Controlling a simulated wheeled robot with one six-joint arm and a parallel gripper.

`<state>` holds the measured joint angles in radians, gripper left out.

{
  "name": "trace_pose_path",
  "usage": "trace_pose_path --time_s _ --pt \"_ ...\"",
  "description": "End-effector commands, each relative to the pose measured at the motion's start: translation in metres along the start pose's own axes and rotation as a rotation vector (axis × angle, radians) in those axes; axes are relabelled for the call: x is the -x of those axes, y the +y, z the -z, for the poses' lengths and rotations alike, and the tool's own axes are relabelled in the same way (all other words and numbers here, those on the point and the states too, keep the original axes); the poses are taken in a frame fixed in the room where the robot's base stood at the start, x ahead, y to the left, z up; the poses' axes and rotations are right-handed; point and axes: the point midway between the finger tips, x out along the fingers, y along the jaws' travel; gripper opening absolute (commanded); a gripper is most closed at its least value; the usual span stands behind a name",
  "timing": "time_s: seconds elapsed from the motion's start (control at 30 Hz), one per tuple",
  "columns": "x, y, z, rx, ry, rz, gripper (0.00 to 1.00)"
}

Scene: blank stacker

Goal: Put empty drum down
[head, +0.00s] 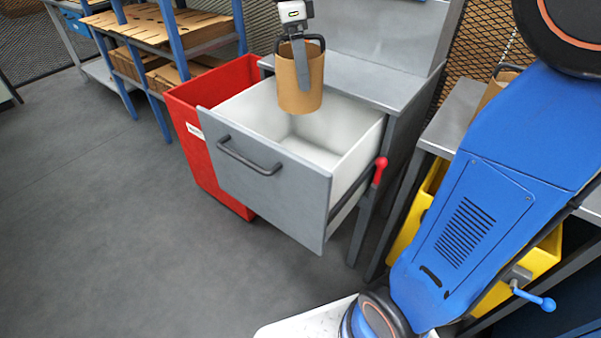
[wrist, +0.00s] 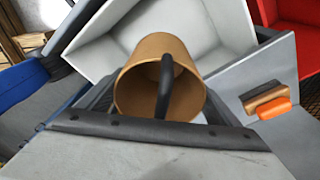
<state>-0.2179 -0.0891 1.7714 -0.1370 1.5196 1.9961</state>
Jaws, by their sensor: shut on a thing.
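The empty drum (head: 299,92) is a brown, open-topped cylinder with a dark handle. My gripper (head: 301,45) is shut on it and holds it upright over the open drawer (head: 275,168), which has a grey front and white inside. In the head view the drum's lower part overlaps the drawer's opening, and it looks apart from the drawer floor. In the wrist view the drum (wrist: 140,92) shows its empty inside, with a dark bar across its mouth, and the white drawer (wrist: 95,50) lies behind it.
A red bin (head: 207,160) stands left of the drawer. A grey worktop (head: 365,78) is behind it. A blue-framed rack with cardboard (head: 150,30) is at the back left. Yellow bins (head: 540,255) sit under a bench at right. The floor (head: 110,230) at left is clear.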

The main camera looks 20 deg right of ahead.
Motion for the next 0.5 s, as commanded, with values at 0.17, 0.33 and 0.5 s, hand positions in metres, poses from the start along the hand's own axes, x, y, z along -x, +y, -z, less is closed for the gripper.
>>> trace_pose_path --time_s 0.17,0.33,0.5 --pt "-0.018 0.000 -0.003 0.000 0.001 -0.002 0.61" --pt "-0.036 0.000 -0.005 0.000 0.001 -0.003 0.61" --pt "-0.063 0.001 -0.009 0.000 0.001 -0.003 0.61"
